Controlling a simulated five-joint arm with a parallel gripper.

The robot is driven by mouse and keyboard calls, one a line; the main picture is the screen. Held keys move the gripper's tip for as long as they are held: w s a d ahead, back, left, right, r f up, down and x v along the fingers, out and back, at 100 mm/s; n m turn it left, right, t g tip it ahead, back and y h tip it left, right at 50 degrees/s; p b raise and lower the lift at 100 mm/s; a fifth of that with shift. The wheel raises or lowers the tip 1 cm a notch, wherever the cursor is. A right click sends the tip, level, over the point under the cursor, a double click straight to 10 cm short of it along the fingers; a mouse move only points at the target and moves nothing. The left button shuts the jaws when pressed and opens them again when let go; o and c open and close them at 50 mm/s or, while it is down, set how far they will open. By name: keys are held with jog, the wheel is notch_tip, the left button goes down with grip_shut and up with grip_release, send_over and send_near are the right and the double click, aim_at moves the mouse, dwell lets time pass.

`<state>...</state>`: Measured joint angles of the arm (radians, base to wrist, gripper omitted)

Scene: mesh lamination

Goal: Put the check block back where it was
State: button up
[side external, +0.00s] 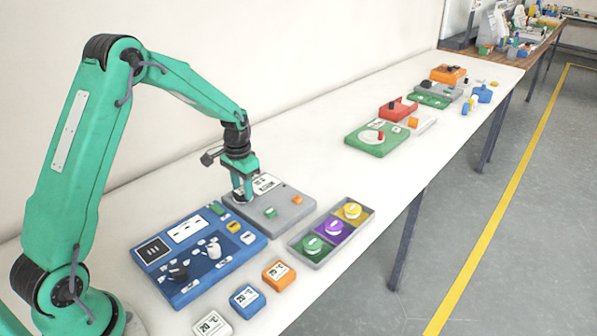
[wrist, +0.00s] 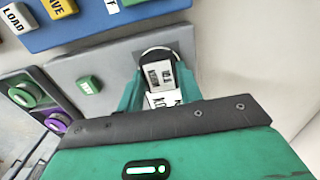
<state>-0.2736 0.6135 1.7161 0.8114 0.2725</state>
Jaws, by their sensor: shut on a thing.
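My gripper (side external: 242,198) points down at the left part of a grey panel (side external: 293,213), close to its surface. In the wrist view, my gripper (wrist: 160,82) is shut on a small pale block with dark lettering (wrist: 158,76), which I take to be the check block. A dark round rim shows just beyond the block, partly covered by it. I cannot tell whether the block touches the panel. In the side view, the fingers hide most of the block.
A blue panel (side external: 199,275) with knobs and buttons lies in front of the grey one. A tray (side external: 313,262) with green, purple and yellow dials stands to the right. Orange (side external: 278,274), blue (side external: 245,299) and white (side external: 212,325) blocks lie near the front edge.

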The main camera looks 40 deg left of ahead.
aim_at(242, 189)
jog(key=o, duration=1.1)
notch_tip(242, 189, up, 7)
jog(key=shift+w+a+f, duration=0.15)
jog(key=shift+r, duration=0.55)
